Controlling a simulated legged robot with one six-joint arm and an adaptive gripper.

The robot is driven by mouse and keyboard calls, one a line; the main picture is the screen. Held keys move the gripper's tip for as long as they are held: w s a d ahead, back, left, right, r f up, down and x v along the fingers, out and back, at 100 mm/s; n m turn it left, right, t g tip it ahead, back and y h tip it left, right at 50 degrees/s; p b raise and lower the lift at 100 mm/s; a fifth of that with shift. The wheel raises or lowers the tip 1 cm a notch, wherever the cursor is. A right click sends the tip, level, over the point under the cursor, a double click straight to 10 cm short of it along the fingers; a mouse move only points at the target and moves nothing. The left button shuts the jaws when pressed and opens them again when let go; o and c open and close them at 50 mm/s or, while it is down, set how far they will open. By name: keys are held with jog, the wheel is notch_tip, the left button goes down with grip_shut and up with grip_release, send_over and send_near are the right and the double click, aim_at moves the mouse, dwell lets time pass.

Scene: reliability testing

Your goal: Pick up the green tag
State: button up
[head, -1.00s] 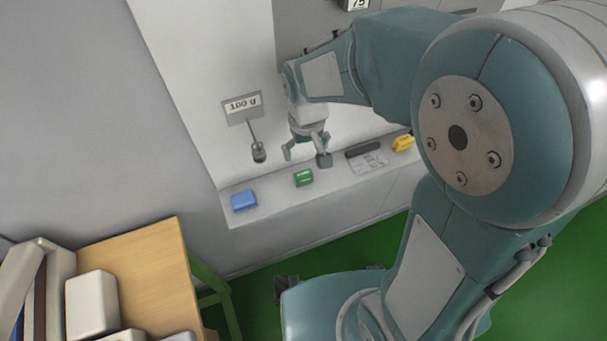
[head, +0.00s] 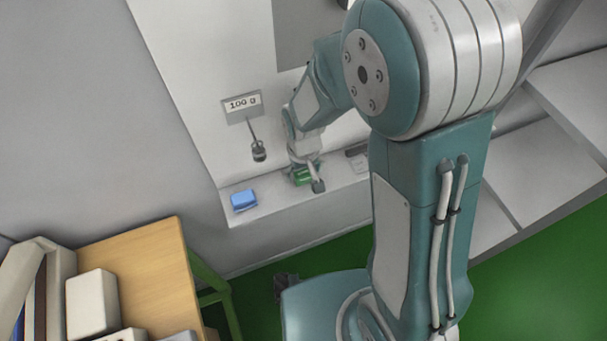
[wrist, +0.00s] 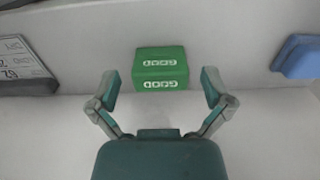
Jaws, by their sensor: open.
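The green tag (wrist: 160,64) is a small green block with white lettering that reads GOOD. It sits on the pale ledge, upright, in the upper middle of the wrist view. My gripper (wrist: 160,88) is open, with one finger to the left and one to the right of the tag's near part. No contact shows between the fingers and the tag. In the head view my gripper (head: 304,183) is low over the ledge, and the green tag (head: 304,172) is partly hidden behind its fingers.
A blue block (head: 243,200) lies on the ledge (head: 285,220) left of the tag. A 100 g sign (head: 242,105) with a hanging weight (head: 258,151) is on the wall nearby. A dark object (head: 357,150) and printed card lie to the right. A wooden desk (head: 135,275) stands at lower left.

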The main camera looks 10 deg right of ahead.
jog(key=c, duration=1)
jog(key=shift+r, duration=0.65)
jog(key=s+a+r, duration=0.4)
jog(key=s+r, duration=0.7)
jog(key=s, duration=0.2)
jog(key=shift+a+r, duration=0.15)
jog(key=shift+r, duration=0.2)
